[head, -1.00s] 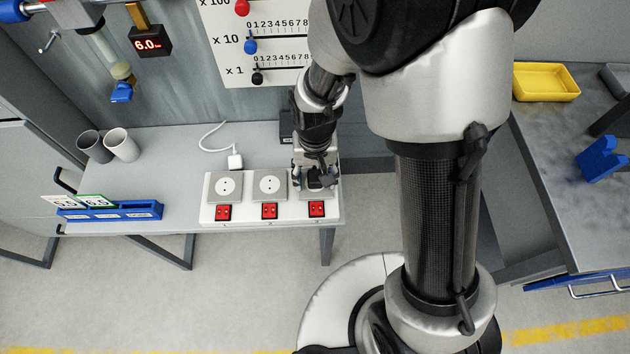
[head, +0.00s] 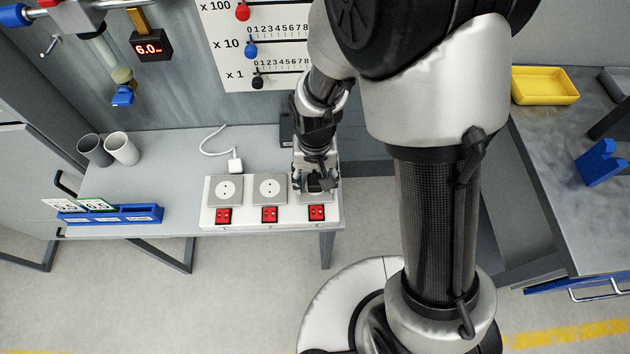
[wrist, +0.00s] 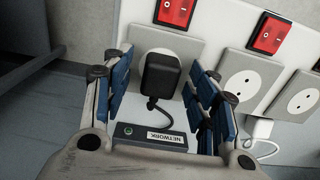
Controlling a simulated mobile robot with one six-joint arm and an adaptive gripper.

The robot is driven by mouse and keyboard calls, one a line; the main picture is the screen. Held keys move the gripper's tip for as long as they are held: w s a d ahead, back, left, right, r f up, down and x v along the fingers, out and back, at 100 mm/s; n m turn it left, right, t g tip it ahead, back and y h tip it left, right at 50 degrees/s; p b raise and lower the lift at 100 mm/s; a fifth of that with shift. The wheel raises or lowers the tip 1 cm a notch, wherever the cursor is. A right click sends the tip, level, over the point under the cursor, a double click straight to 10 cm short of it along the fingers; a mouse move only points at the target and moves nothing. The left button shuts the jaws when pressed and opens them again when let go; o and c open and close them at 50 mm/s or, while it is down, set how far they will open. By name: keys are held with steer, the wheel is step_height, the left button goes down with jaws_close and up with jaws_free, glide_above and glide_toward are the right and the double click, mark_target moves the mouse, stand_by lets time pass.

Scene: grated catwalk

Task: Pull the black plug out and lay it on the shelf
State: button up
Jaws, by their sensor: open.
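The black plug (wrist: 160,75) sits in the end socket of the white socket strip (head: 270,214), with its cord running to a black box labelled NETWORK (wrist: 152,135). In the wrist view, my gripper (wrist: 158,85) is open, with one blue-padded finger on each side of the plug. I see gaps between the pads and the plug. In the head view my gripper (head: 316,182) is over the right-hand socket and hides most of it. The plug shows there only as a dark patch.
Two other sockets (head: 226,189) on the strip are empty, with red switches (head: 269,214) below. A white plug (head: 235,165) with a cord lies behind them. Two cups (head: 122,148) and a blue holder (head: 128,214) stand at left. A yellow tray (head: 545,85) is on the right bench.

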mark_target(315, 180)
steer(key=shift+c, duration=0.5)
jaws_close()
steer(key=shift+r, duration=0.15)
steer(key=shift+r+p, duration=2.45)
steer(key=shift+r, duration=0.45)
